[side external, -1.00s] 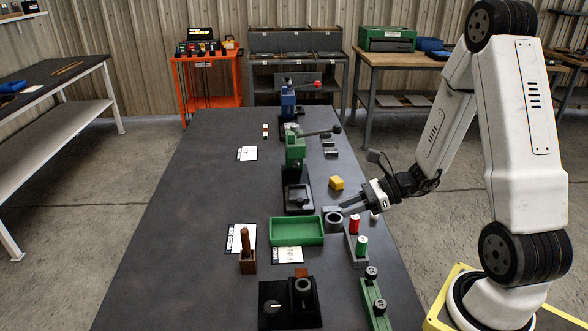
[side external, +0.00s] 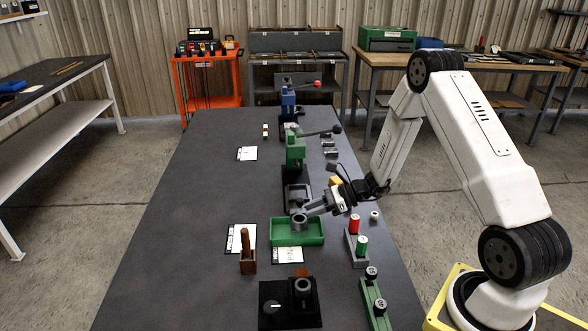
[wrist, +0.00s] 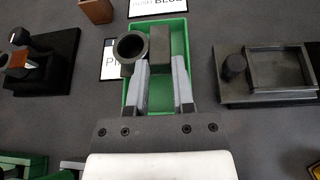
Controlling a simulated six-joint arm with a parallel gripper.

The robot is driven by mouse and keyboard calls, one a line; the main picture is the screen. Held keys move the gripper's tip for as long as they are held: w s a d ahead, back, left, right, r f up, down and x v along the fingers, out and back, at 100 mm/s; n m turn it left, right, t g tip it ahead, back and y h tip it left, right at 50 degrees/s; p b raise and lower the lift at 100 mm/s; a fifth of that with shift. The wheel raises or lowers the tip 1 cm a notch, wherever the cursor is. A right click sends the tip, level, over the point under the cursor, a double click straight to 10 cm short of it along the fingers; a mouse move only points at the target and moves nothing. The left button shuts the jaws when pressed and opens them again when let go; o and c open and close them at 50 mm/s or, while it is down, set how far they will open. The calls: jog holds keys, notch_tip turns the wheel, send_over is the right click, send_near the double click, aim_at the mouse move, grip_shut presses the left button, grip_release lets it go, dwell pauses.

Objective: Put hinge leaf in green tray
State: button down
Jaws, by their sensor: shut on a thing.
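The hinge leaf is a dark grey part with a round barrel at one side and a block beside it. My gripper (side external: 311,210) is shut on the hinge leaf (side external: 299,221) and holds it over the green tray (side external: 298,240). In the wrist view, the block of the hinge leaf (wrist: 160,42) is between the fingertips of my gripper (wrist: 161,66), and the barrel sticks out to the left. The green tray (wrist: 184,100) lies beneath both. I cannot tell how high the leaf is above the tray floor.
A green press (side external: 296,152) with a black base stands behind the tray. A grey holder with red (side external: 355,224) and green (side external: 361,244) cylinders is to its right. A wooden block with a peg (side external: 248,258) stands at front left, and a black fixture (side external: 273,305) in front. The table's left side is mostly clear.

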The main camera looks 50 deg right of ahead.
aim_at(310, 228)
jog(key=shift+w+f, duration=0.3)
jog(key=shift+f, duration=0.1)
jog(key=shift+w+f, duration=0.25)
jog(key=shift+f, duration=1.45)
jog(key=shift+f, duration=0.2)
jog(key=shift+c, duration=2.4)
grip_release()
jog(key=shift+s+f, duration=0.1)
jog(key=v, duration=1.2)
jog(key=shift+r, duration=0.35)
